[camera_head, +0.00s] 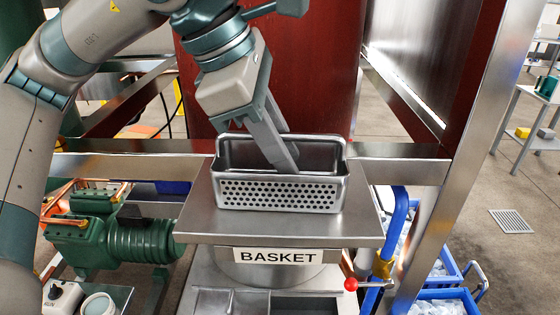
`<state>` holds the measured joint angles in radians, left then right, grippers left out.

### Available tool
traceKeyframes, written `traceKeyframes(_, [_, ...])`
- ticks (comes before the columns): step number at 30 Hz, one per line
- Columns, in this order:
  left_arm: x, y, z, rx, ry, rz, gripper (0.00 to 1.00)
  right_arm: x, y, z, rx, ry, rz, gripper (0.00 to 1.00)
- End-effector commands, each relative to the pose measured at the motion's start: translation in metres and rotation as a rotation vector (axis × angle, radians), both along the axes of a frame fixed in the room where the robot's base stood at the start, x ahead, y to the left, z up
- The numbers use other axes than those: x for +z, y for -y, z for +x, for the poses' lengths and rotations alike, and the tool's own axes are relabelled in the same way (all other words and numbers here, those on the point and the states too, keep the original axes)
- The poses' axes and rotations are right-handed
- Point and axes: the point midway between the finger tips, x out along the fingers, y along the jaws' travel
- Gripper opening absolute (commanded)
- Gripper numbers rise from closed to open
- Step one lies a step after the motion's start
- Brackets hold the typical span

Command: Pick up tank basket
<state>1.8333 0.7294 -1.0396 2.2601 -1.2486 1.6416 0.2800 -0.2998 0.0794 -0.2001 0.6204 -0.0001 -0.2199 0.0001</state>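The tank basket (328,196) is a silver metal tray with a perforated front wall. It sits upright on a metal shelf (215,222) with a "BASKET" label (278,256) on its front edge. My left gripper (286,167) reaches down from above, with its fingers slanting into the basket opening near the middle. Its fingertips are close to the front rim. The two fingers overlap in this view, so their gap and any contact with a wall are unclear. The basket floor is mostly hidden. My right gripper is not in view.
A dark red tank (325,60) stands right behind the basket. A metal frame post (455,165) rises at the right. A green pump (140,240) is at the lower left. Blue crates with ice (445,303) and a red-knobbed lever (351,284) are at the lower right.

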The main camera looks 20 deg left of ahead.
Motion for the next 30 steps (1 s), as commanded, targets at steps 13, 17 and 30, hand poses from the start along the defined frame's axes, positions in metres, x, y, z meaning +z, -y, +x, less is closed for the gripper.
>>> traceKeyframes(13, [-0.0114, 0.004, 0.0029, 0.0, 0.0, -0.001, 0.19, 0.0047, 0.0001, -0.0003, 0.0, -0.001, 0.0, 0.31])
traceKeyframes(17, [-0.0112, 0.004, 0.0029, 0.0, 0.0, -0.001, 0.19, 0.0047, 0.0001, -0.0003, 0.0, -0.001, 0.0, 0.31])
traceKeyframes(30, [-0.0105, 0.0041, 0.003, 0.0, 0.0, -0.002, 0.0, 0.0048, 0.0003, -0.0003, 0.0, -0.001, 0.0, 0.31])
